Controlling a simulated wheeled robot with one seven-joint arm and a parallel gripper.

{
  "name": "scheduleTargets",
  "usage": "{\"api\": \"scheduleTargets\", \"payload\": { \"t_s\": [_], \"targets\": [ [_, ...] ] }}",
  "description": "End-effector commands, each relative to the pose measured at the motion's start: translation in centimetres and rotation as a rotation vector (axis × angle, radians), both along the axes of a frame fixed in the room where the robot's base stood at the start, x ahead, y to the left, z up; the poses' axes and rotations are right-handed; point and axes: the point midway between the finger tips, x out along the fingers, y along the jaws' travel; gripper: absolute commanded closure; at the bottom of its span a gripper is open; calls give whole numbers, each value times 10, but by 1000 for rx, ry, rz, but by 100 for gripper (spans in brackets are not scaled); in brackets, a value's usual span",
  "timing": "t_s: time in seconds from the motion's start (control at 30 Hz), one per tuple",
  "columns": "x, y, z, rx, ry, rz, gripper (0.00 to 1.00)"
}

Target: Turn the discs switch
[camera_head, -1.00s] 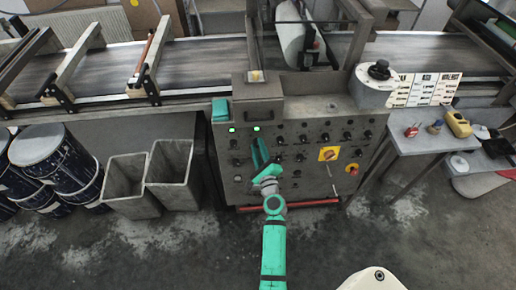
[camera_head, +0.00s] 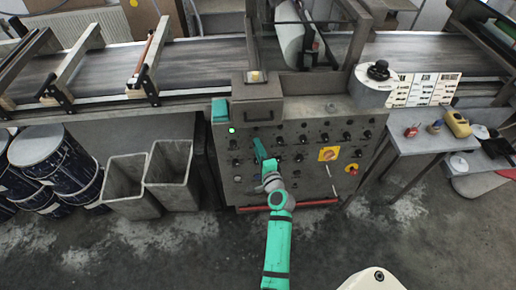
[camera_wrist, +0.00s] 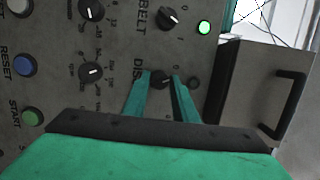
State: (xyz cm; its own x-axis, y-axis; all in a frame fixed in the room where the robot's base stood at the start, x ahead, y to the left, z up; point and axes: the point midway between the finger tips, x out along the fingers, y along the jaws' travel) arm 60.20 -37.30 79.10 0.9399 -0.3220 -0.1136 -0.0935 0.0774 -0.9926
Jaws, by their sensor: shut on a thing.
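The discs switch (camera_wrist: 161,80) is a small black knob with a white pointer line, beside a partly covered label reading "DIS". My gripper (camera_wrist: 162,76) has its two green fingers on either side of this knob and is shut on it. The small lamp (camera_wrist: 193,83) next to the discs switch is dark. In the head view my gripper (camera_head: 261,152) is at the upper left of the grey control panel (camera_head: 310,178), and it hides the knob there.
The belt knob (camera_wrist: 169,18) sits close by, with its green lamp (camera_wrist: 204,27) lit. More knobs and a blue reset button (camera_wrist: 24,65) are around. A drawer handle (camera_head: 264,117) juts out above the panel. Grey bins (camera_head: 172,175) stand to the left, a table (camera_head: 425,142) to the right.

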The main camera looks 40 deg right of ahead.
Motion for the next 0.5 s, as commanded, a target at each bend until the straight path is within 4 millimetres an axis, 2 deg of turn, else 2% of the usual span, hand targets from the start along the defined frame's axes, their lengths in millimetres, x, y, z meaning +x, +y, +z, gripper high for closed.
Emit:
{"api": "scheduleTargets", "payload": {
  "t_s": [0.5],
  "targets": [
    [-1,1,-4,-89,63,23,97]
  ]
}}
